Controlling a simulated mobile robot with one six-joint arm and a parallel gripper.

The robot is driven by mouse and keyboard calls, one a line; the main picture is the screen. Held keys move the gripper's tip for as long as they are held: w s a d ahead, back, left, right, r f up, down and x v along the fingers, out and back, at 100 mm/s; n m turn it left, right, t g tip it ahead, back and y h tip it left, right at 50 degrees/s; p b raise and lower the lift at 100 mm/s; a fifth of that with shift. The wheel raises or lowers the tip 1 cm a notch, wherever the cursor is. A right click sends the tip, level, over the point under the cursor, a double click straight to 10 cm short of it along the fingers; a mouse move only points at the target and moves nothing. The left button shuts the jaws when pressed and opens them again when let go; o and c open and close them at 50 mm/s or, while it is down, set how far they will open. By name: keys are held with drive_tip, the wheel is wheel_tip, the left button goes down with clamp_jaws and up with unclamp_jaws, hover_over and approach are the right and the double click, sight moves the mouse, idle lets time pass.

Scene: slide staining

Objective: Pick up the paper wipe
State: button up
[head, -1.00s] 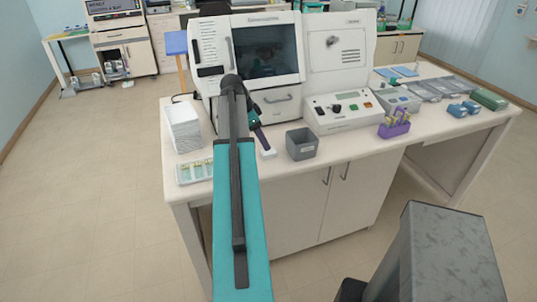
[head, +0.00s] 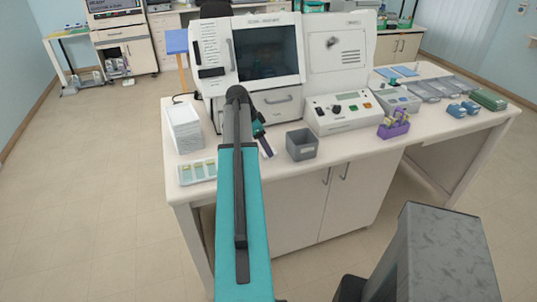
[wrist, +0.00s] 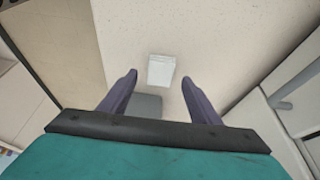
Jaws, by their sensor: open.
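The paper wipe, a small white folded piece (wrist: 161,70), lies on the pale worktop in the wrist view. It shows between and slightly beyond my fingertips. My gripper (wrist: 159,77) is open, with a dark purple finger on either side of the wipe and nothing held. How far the fingers are above the wipe I cannot tell. In the head view my gripper (head: 267,148) is over the worktop, left of the grey bin, and I cannot make out the wipe there.
An open grey bin (head: 302,144) stands close to the right of my gripper. A white machine (head: 265,97) with a drawer stands behind it. A white stack (head: 184,130) and a slide tray (head: 197,171) are at left. A purple rack (head: 393,128) stands farther right.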

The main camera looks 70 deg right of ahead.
drive_tip(key=shift+p+x, duration=0.45)
drive_tip(key=shift+x, duration=0.9)
drive_tip(key=c, duration=1.1)
